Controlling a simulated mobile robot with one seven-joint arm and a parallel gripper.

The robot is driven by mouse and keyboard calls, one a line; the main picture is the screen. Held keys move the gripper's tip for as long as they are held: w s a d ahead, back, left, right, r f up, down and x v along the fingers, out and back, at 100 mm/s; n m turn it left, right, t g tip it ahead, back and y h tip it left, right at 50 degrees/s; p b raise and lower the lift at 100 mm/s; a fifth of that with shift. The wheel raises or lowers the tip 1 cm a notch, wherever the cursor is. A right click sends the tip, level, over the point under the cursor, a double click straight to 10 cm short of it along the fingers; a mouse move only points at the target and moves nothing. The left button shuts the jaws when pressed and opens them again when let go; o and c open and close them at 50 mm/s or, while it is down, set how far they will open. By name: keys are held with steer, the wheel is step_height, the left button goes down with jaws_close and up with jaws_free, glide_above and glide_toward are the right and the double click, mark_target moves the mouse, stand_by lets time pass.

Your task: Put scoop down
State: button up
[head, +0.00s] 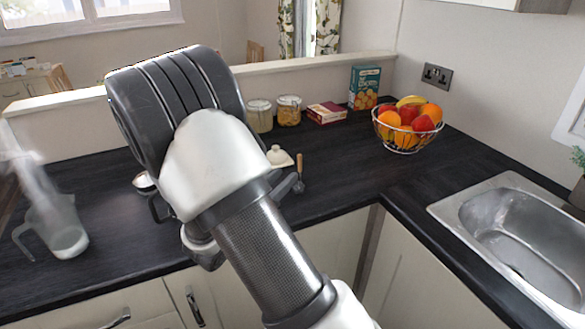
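My arm fills the middle of the head view, and its dark wrist joint and white links hide most of my gripper. A dark piece that may belong to my gripper (161,208) shows just left of the white link, above the black worktop (110,215). Its fingertips are not clear, so I cannot tell whether they are open or shut. A small shiny metal rounded thing (143,181), possibly the scoop, shows partly behind the arm at its left. I cannot tell whether it is held or resting on the worktop.
A clear jug (62,232) with white contents stands at left. Behind the arm are a small lidded white dish (279,156), a wooden-handled utensil (299,172), two jars (289,111) and boxes (364,88). A fruit bowl (407,136) and sink (515,240) are at right.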

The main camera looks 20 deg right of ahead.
steer(key=s+d+r+m+g+y, duration=0.25)
steer(key=s+m+g, duration=0.25)
steer(key=s+m, duration=0.45)
steer(key=s+d+r+m+g+y, duration=0.15)
steer(key=s+m+g+y, duration=0.45)
steer(key=s, duration=0.6)
steer(key=s+a+r+m+t+y, duration=0.2)
steer(key=a+r+m+t+y, duration=0.1)
steer(key=a+m, duration=0.2)
steer(key=s+a+r+m+t+y, duration=0.2)
steer(key=a+m, duration=0.3)
steer(key=a, duration=0.3)
steer(key=shift+a+r+t+y, duration=0.15)
steer(key=shift+r+t+y, duration=0.5)
steer(key=shift+r, duration=0.1)
